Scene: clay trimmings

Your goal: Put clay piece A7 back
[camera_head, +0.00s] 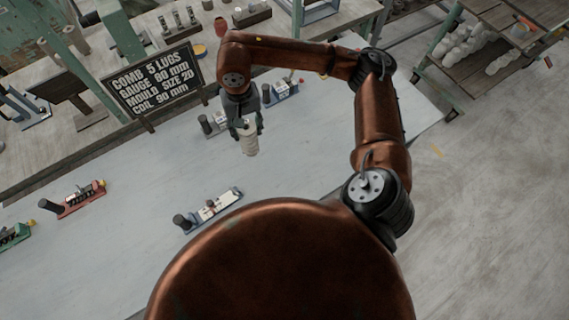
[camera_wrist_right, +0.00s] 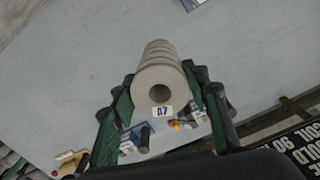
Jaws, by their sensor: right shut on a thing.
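Clay piece A7 (camera_wrist_right: 160,78) is a pale grey ridged cylinder with a round hole in its end and a label reading A7. My right gripper (camera_wrist_right: 164,88) is shut on it, with one dark green finger on each side. In the head view the clay piece (camera_head: 250,142) hangs below the right gripper (camera_head: 246,127), over the pale table. I cannot tell the height of its lower end above the table. My left gripper is not in view.
On the pale table (camera_head: 130,205) stand several small fixtures with dark posts: a white-blue one (camera_head: 210,207) in front, a red one (camera_head: 80,199) at left, and a blue one (camera_head: 282,90) behind the gripper. A sign (camera_head: 152,80) stands left of the arm. The table middle is clear.

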